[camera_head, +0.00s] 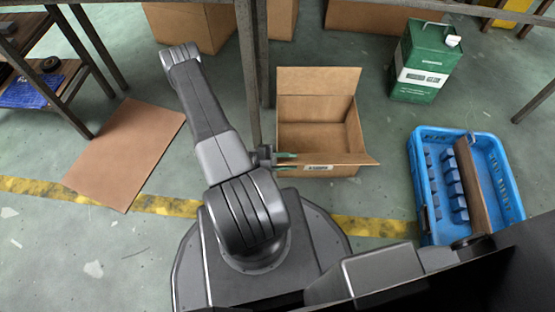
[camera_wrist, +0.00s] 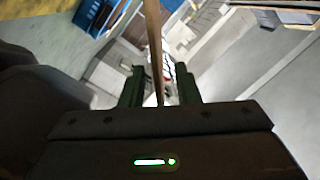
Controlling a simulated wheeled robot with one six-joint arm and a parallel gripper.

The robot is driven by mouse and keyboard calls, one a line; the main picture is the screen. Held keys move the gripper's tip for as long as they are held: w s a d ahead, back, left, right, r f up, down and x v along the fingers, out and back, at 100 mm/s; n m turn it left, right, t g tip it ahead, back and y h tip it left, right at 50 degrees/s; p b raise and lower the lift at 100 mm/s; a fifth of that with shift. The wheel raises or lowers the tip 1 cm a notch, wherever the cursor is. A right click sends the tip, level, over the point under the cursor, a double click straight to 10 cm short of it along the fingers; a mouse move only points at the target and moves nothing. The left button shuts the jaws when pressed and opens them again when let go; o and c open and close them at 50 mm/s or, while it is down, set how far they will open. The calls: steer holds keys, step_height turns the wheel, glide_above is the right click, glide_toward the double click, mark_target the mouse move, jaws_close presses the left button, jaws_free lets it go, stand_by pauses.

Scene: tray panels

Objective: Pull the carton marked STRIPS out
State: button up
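An open, empty cardboard carton (camera_head: 316,137) stands on the floor in the middle of the head view. A small label on its front is too small to read as STRIPS. Its back flap stands up and its front flap leans outward. My gripper (camera_head: 287,160) is at the carton's front left, with its green fingertips at the front edge. In the wrist view a thin brown cardboard edge (camera_wrist: 154,45) runs between the two fingers of my gripper (camera_wrist: 159,88). The fingers stand apart, with a gap on each side of the board.
A blue tray (camera_head: 421,190) with small blue blocks and a brown panel stands at the right. A green canister (camera_head: 424,62) is behind it. A flat cardboard sheet (camera_head: 125,150) lies at left. A metal table leg (camera_head: 248,75) rises just left of the carton.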

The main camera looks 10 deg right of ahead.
steer(key=p+v, duration=0.2)
steer(key=v, duration=1.1)
steer(key=shift+a, duration=0.3)
steer(key=b+x, duration=0.1)
steer(key=x, duration=1)
steer(key=shift+d+b, duration=0.1)
steer(key=shift+b, duration=0.25)
steer(key=shift+x, duration=0.9)
steer(key=shift+w, duration=0.15)
